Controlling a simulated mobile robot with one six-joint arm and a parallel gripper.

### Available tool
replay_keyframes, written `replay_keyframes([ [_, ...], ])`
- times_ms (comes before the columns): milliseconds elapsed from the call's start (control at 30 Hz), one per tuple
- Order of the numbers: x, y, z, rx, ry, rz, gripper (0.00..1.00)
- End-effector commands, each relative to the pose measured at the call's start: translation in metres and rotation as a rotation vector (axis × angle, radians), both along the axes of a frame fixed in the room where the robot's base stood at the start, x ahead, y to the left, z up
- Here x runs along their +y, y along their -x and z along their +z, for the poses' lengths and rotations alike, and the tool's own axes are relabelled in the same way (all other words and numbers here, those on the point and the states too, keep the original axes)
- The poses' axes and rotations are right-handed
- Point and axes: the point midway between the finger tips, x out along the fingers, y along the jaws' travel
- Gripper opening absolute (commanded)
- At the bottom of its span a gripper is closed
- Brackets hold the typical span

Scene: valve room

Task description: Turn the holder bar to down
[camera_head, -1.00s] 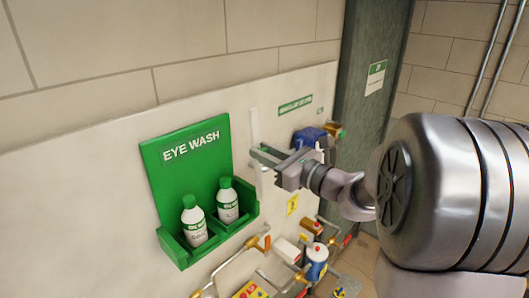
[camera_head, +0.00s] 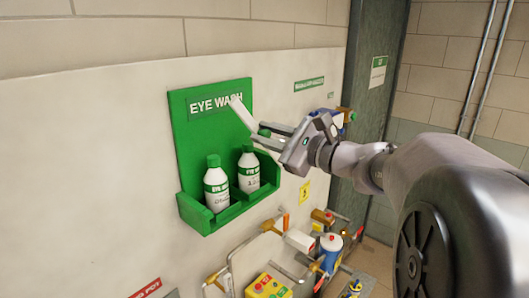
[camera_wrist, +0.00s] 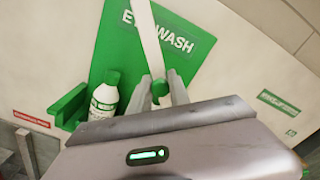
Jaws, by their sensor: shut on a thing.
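The holder bar (camera_head: 241,112) is a flat white strip. In the head view it tilts up and to the left in front of the right part of the green eye wash board. It also shows in the wrist view (camera_wrist: 148,38), running up from between my fingers and crossing the sign's lettering. My gripper (camera_head: 262,136) is shut on the bar near its lower visible end, and its fingers also show in the wrist view (camera_wrist: 162,82). The bar's pivot is hidden. A small green part shows between the fingers; I cannot tell what it belongs to.
The green eye wash holder (camera_head: 182,125) carries two white bottles with green caps, the left one (camera_head: 216,186) and the right one (camera_head: 248,172), close below my fingers. Pipes, valves and a blue-white canister (camera_head: 331,250) stand below right. The wall at left is clear.

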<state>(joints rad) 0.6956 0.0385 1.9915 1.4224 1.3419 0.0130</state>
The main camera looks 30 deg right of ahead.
Motion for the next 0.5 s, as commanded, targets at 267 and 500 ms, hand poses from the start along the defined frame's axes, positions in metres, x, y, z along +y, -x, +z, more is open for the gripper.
replay_keyframes([
  [267, 0.027, 0.011, -0.042, -0.105, 0.240, 0.002, 0.00],
  [500, 0.044, 0.018, -0.074, -0.188, 0.448, 0.002, 0.00],
])
